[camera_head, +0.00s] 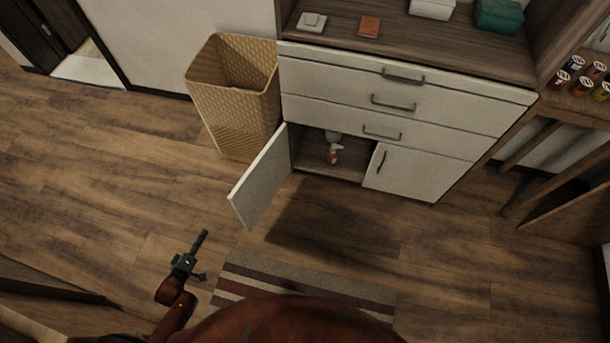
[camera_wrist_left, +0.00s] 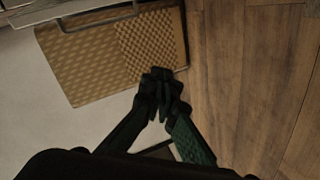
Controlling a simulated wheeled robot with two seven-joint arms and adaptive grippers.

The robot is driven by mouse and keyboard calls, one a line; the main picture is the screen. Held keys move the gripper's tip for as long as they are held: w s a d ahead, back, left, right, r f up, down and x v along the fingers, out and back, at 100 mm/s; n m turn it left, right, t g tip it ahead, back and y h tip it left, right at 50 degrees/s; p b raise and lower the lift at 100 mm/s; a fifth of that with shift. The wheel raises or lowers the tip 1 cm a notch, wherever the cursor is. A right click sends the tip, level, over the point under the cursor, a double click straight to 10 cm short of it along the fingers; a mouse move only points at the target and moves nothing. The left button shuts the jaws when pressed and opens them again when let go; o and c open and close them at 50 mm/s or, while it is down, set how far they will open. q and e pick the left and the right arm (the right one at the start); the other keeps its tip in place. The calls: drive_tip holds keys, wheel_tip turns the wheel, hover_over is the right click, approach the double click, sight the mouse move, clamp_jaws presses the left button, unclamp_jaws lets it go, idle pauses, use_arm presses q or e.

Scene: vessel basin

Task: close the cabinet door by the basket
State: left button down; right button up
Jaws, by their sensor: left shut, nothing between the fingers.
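The cabinet door (camera_head: 262,178) by the basket is white and stands wide open, swung out toward me from the lower left of the white cabinet. The woven tan basket (camera_head: 233,100) stands on the floor left of the cabinet; it also shows in the left wrist view (camera_wrist_left: 100,60). My left gripper (camera_head: 204,236) is over the floor, in front of and left of the open door in the head view, apart from it. Its fingers (camera_wrist_left: 160,88) are shut with nothing between them and point toward the basket in the wrist view. My right gripper is not in view.
The open compartment holds a small bottle (camera_head: 333,153). The right cabinet door (camera_head: 415,171) is shut, with drawers (camera_head: 330,75) above. A striped rug (camera_head: 290,285) lies in front. Wooden floor (camera_head: 110,165) is clear left of the door. A wooden table (camera_head: 570,180) stands at right.

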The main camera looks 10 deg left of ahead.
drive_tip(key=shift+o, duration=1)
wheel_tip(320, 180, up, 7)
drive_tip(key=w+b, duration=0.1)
drive_tip(key=b, duration=0.3)
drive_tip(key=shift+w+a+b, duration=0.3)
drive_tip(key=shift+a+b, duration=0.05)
drive_tip(key=shift+b, duration=0.05)
use_arm(q)
drive_tip(key=w+d+r+n+t+h, duration=0.1)
drive_tip(key=w+r+n+t+h, duration=0.25)
drive_tip(key=w+r, duration=0.5)
drive_tip(key=w+d+y+b, duration=0.1)
drive_tip(key=w+d+b, duration=0.4)
drive_tip(key=w, duration=0.2)
drive_tip(key=shift+d+f, duration=0.2)
drive_tip(key=shift+d, duration=0.1)
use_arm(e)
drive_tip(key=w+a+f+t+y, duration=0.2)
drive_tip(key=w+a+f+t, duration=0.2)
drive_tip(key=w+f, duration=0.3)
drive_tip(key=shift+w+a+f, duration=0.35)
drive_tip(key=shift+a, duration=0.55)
use_arm(q)
drive_tip(key=shift+d, duration=0.1)
